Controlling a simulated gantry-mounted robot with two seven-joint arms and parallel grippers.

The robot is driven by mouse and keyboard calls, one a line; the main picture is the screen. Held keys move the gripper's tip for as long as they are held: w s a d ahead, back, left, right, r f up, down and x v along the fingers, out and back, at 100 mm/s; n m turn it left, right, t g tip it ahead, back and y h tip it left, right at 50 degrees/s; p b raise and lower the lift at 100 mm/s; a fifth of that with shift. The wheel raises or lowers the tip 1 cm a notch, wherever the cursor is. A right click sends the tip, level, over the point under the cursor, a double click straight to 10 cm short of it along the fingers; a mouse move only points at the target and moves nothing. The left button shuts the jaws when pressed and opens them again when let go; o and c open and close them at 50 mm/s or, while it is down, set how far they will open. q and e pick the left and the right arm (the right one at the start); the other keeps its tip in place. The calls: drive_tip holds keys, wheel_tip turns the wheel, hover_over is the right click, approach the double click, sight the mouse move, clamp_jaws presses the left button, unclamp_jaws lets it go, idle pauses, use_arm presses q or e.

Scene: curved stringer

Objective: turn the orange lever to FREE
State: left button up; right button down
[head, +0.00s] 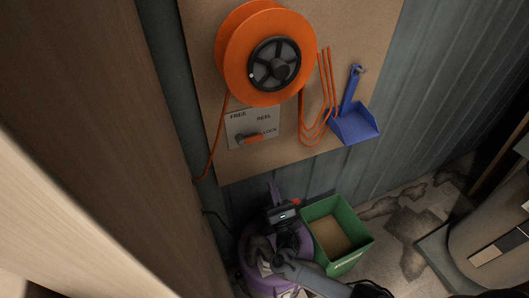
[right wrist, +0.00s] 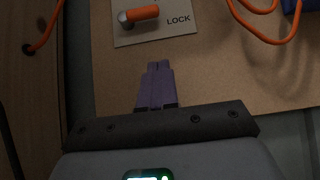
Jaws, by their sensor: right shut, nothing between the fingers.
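The orange lever (head: 253,139) sits on a pale label plate (head: 240,118) below the orange reel (head: 262,55) on the wall board. Its handle points right, toward the word LOCK; FREE is printed at the plate's upper left. In the right wrist view the lever (right wrist: 142,13) is at the top, with LOCK to its right. My right gripper (head: 273,187) is below the plate, apart from the lever. Its purple fingers (right wrist: 157,66) are shut together with nothing between them. My left gripper is not in view.
Orange hose loops (head: 322,100) and a blue dustpan (head: 355,122) hang right of the plate. A green bin (head: 350,262) stands on the floor beside a purple rounded object (head: 250,280), partly hidden by my arm. The board (head: 235,168) is bare between gripper and plate.

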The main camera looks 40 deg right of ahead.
sight(250, 138)
drive_tip(key=shift+r, duration=0.1)
drive_tip(key=s+r+p+x, duration=0.1)
drive_tip(key=r+p+x, duration=0.1)
drive_tip(key=x, duration=1)
drive_tip(key=shift+a+r, duration=0.25)
drive_tip(key=shift+s+d+y, duration=0.1)
drive_tip(key=shift+s+y, duration=0.05)
drive_tip(key=shift+y, duration=0.15)
